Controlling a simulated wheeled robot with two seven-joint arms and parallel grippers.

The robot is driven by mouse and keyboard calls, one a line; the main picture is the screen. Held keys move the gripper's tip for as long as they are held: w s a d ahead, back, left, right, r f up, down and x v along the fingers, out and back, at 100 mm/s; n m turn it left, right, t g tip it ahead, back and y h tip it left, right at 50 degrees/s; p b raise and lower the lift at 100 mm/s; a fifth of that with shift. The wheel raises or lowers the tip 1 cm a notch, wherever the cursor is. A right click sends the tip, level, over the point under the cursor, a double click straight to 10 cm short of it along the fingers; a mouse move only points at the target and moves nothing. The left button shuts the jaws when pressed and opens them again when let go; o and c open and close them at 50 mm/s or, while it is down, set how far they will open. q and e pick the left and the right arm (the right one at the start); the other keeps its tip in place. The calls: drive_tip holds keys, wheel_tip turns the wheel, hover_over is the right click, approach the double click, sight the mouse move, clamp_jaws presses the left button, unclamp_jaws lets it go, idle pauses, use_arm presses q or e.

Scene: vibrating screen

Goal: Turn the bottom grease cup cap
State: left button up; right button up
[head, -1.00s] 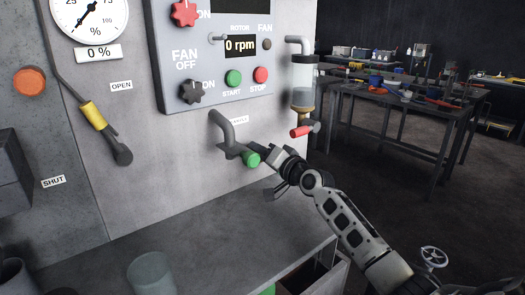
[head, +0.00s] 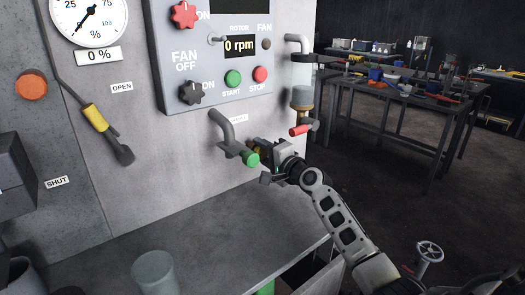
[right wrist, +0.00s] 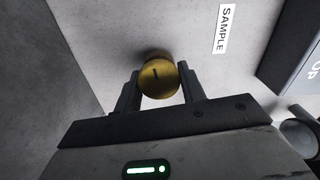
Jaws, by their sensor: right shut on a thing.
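The brass grease cup cap (right wrist: 159,79) is round with a dark slot-like mark on its face. In the right wrist view it sits between the two fingers of my right gripper (right wrist: 160,92), which is shut on it. In the head view my right gripper (head: 264,160) is at the grey panel, just right of the green knob on the bent pipe. Only a small brass part (head: 259,149) shows there; the gripper hides the rest. My left gripper is not in view.
The bent grey pipe (head: 222,128) with its green knob (head: 252,159) is close left of the gripper. A glass-bodied fitting with a red handle (head: 300,130) hangs above right.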

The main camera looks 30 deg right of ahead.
idle(0.4)
drive_tip(key=o, duration=1)
drive_tip(key=shift+s, duration=0.1)
drive_tip(key=shift+s+d+b, duration=0.2)
drive_tip(key=shift+s+b, duration=0.05)
drive_tip(key=shift+s, duration=2.4)
drive_tip(key=shift+s+d+b, duration=0.2)
drive_tip(key=shift+s+d, duration=0.05)
drive_tip(key=shift+s, duration=2.35)
drive_tip(key=shift+s+d+b, duration=0.2)
drive_tip(key=shift+s+b, duration=0.05)
drive_tip(key=shift+s, duration=2.4)
